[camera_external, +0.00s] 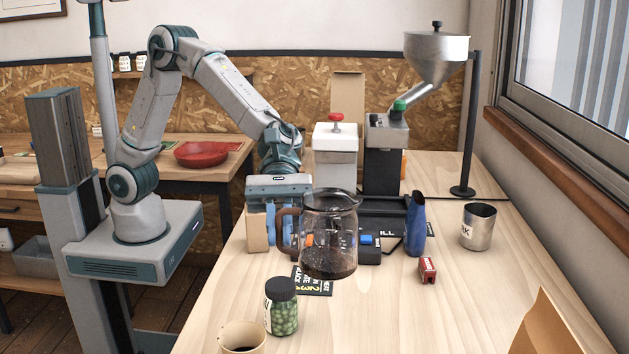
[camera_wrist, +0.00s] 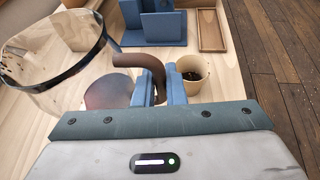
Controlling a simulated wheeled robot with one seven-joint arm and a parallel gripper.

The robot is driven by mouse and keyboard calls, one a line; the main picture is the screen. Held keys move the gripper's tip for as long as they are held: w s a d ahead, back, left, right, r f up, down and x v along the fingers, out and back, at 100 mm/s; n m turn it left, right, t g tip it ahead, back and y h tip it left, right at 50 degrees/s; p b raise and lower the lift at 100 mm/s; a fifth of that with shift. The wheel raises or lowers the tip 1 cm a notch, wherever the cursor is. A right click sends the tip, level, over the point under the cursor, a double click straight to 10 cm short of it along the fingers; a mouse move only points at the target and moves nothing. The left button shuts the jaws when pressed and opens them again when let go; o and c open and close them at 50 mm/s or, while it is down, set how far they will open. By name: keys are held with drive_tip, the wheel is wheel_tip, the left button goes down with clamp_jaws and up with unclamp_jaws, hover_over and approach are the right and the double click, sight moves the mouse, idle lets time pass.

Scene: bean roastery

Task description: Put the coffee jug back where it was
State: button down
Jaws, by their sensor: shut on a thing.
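The coffee jug (camera_external: 329,238) is a glass carafe with a dark rim, a brown handle and some dark liquid at the bottom. It is upright, in front of the black tray on the bench. My gripper (camera_external: 281,236) is shut on its handle, left of the glass body. In the wrist view the jug (camera_wrist: 55,62) fills the upper left, and its brown handle passes between the blue fingers of my gripper (camera_wrist: 158,88). I cannot tell whether the jug's base touches the bench. A flat reddish-brown disc (camera_wrist: 109,88) lies beside the jug in the wrist view.
A jar of green beans (camera_external: 281,312) and a cup (camera_external: 242,338) stand in front. A dark card (camera_external: 316,287) lies by the jug.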

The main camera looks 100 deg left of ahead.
drive_tip(key=shift+f, duration=0.95)
drive_tip(key=shift+w+a+f, duration=0.15)
drive_tip(key=shift+w+f, duration=0.15)
drive_tip(key=shift+f, duration=0.25)
drive_tip(key=shift+w+a+f+p, duration=0.4)
drive_tip(key=shift+w+a+f, duration=0.55)
drive_tip(key=shift+w+f, duration=0.7)
drive_tip(key=shift+w+a+f+p, duration=0.35)
drive_tip(key=shift+w+a+f, duration=0.6)
drive_tip(key=shift+w+f, duration=0.75)
drive_tip(key=shift+w+a+f+p, duration=0.4)
drive_tip(key=shift+w+a+f, duration=0.75)
drive_tip(key=shift+f, duration=0.8)
drive_tip(key=shift+w+d, duration=0.2)
drive_tip(key=shift+f, duration=0.2)
drive_tip(key=c, duration=1.5)
unclamp_jaws()
